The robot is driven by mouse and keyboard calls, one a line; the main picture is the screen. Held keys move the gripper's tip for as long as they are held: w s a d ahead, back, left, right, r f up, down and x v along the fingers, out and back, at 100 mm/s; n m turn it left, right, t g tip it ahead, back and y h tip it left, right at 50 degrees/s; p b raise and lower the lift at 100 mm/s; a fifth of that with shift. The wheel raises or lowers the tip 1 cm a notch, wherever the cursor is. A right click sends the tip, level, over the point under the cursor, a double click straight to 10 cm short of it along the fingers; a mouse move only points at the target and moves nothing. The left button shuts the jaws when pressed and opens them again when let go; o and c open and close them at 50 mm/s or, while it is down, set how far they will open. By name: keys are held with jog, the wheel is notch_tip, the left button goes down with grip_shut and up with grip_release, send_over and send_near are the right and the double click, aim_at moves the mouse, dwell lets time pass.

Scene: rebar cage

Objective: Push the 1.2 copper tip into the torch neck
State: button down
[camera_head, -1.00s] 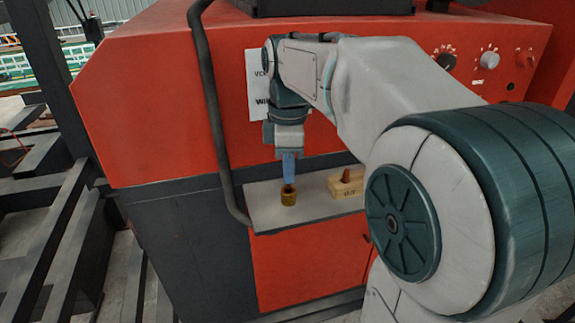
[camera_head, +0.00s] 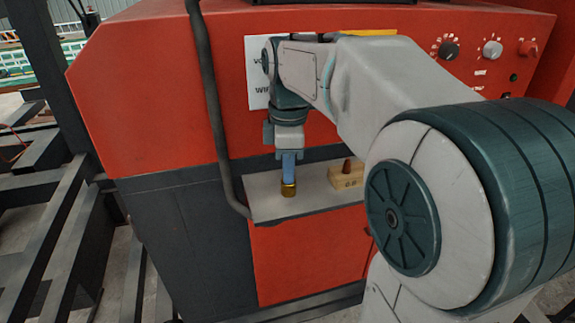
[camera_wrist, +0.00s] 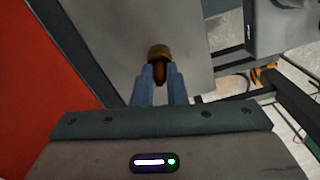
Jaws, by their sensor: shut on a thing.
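My gripper (camera_head: 289,180) points down over the grey shelf, its blue fingers shut on the copper tip. The copper tip (camera_wrist: 159,75) shows between the fingers in the wrist view. In the head view it is hidden by the fingers and the neck. The brass torch neck (camera_head: 289,190) stands upright on the shelf, directly below the fingertips. It also shows in the wrist view (camera_wrist: 158,52), right at the end of the tip. The tip is in line with the neck, and its lower end is hidden. I cannot tell how deep it sits.
A wooden block (camera_head: 347,181) with a number on its face and a copper-coloured tip (camera_head: 348,165) on top stands to the right on the shelf (camera_head: 262,203). A dark hose (camera_head: 213,110) runs down at the left. The red machine (camera_head: 160,100) rises behind.

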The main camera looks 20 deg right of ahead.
jog(key=c, duration=1.4)
grip_release()
notch_tip(320, 180, up, 14)
jog(key=shift+f+p, duration=0.15)
jog(key=shift+p, duration=0.25)
jog(key=s+f+m+t, duration=0.1)
jog(key=s+f+m, duration=0.3)
jog(key=f, duration=0.3)
jog(key=s+f+m+t, duration=0.1)
jog(key=s+f+m, duration=0.4)
jog(key=f, duration=0.3)
jog(key=s+f+m+t, duration=0.1)
jog(key=s+f+m, duration=0.4)
jog(key=f, duration=0.3)
jog(key=shift+s+a+f+m, duration=0.15)
jog(key=shift+s+f+m, duration=0.1)
jog(key=shift+m, duration=0.25)
